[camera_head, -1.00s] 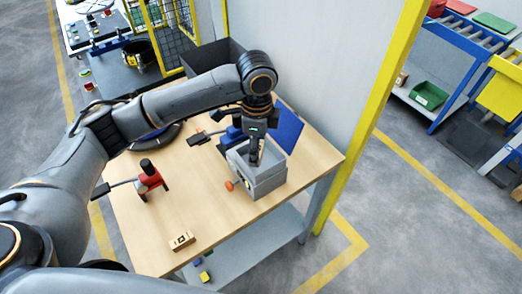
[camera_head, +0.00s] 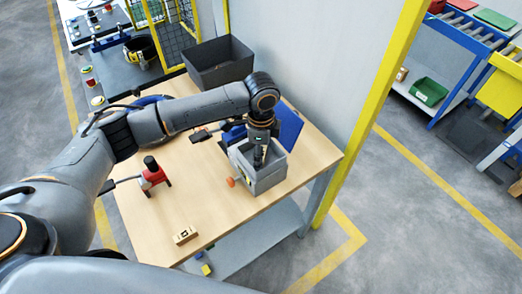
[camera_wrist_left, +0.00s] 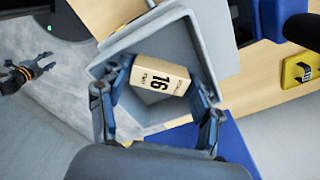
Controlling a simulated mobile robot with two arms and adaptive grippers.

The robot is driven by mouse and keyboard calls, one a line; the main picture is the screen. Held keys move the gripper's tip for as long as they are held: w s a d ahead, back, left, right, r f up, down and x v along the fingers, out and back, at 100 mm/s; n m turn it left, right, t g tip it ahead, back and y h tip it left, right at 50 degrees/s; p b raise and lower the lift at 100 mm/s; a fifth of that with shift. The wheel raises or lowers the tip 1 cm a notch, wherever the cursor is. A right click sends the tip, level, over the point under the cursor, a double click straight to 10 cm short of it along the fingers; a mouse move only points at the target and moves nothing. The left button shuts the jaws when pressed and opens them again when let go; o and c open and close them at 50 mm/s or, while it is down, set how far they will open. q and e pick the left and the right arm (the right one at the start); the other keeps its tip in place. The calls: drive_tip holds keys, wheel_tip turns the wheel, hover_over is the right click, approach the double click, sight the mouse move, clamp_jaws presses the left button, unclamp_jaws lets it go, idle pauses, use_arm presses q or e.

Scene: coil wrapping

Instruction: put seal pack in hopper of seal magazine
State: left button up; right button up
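The seal magazine's grey hopper (camera_head: 262,181) stands on the wooden table near its right edge; its walls also show in the wrist view (camera_wrist_left: 222,45). My left gripper (camera_head: 260,163) points down into the hopper's open top. The pack's underside and any contact with the hopper floor are hidden. My right gripper (camera_wrist_left: 38,68) shows at the wrist view's left edge, away from the hopper, fingers apart and empty.
A small tan block (camera_head: 186,235) lies near the table's front edge. A red device with a black knob (camera_head: 153,174) stands at left. A blue panel (camera_head: 289,125) is behind the hopper, and a dark bin (camera_head: 217,62) is at the back. A yellow post (camera_head: 370,115) rises at right.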

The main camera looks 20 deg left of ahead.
use_arm(q)
drive_tip(key=shift+r, duration=0.45)
wheel_tip(320, 180, up, 12)
drive_tip(key=b, duration=0.3)
drive_tip(key=shift+f, duration=0.25)
